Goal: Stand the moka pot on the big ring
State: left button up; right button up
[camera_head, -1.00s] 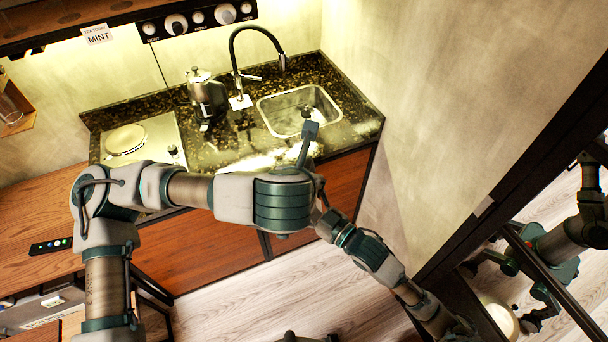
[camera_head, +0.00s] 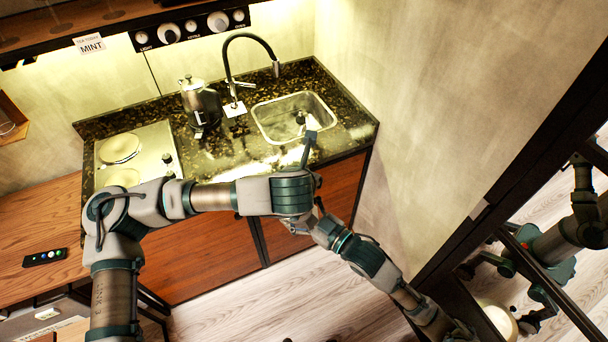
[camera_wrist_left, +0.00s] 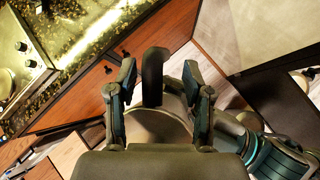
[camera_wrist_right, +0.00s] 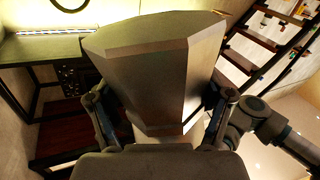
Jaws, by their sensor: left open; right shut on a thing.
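The moka pot (camera_wrist_right: 150,70), a faceted grey metal body, fills the middle of the right wrist view. My right gripper (camera_wrist_right: 158,110) is shut on it, one finger on each side. The hob (camera_head: 160,150) is a pale plate at the counter's left end with two round rings. The far ring (camera_head: 120,148) is bare; the near ring (camera_head: 121,178) is partly hidden by my arm. I cannot tell which is bigger. My left gripper (camera_wrist_left: 157,78) is open and empty, in front of the cabinets.
A black tap (camera_head: 240,65) arches behind. A remote-like strip (camera_head: 45,257) lies on the wooden top at left. A dark-framed mirror or opening is at right.

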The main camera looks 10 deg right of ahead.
pick_arm(q)
grip_shut()
pick_arm(e)
jog(key=shift+s+a+r, duration=0.1)
jog(key=shift+r, duration=0.15)
jog(key=o, duration=1.7)
jog(key=shift+f, duration=0.1)
